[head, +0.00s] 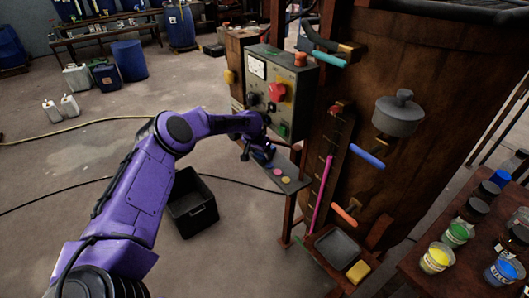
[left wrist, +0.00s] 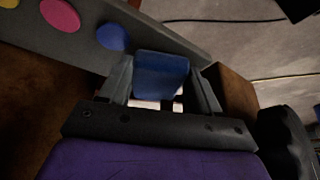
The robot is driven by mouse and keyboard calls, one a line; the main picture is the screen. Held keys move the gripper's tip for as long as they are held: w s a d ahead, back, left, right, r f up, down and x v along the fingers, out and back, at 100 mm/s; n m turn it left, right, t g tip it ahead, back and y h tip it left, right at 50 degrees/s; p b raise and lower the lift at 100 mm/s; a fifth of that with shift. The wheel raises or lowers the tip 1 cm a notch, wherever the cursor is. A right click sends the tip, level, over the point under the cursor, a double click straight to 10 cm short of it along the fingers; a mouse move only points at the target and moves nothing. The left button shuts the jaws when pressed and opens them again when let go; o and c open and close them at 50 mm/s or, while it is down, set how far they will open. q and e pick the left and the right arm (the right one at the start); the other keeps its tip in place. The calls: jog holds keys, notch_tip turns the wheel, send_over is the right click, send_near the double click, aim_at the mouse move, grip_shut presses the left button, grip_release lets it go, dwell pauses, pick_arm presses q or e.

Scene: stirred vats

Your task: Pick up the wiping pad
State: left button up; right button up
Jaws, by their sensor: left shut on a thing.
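My left gripper (head: 258,148) is at the small grey shelf below the control box. It is shut on a blue block, which looks like the wiping pad (left wrist: 160,76). In the left wrist view the pad sits between both fingers, its broad blue face showing. In the head view the pad (head: 263,156) is small and partly hidden by the gripper. It is close to the shelf; whether it touches it, I cannot tell. My right gripper is not in view.
The grey shelf (head: 291,186) carries several coloured discs. A control box (head: 278,88) with a red knob stands above it. A black bin (head: 192,208) is on the floor below. A yellow block (head: 358,271) lies beside a grey tray (head: 337,247). Paint pots stand on the right table.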

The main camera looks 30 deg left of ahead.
pick_arm(q)
jog(key=shift+r+b, duration=0.1)
jog(key=shift+b, duration=0.45)
jog(key=shift+s+r, duration=0.15)
jog(key=shift+s, duration=0.15)
jog(key=s+b, duration=0.1)
jog(key=s, duration=1.6)
jog(key=shift+s+b, duration=0.25)
jog(key=shift+b, duration=0.1)
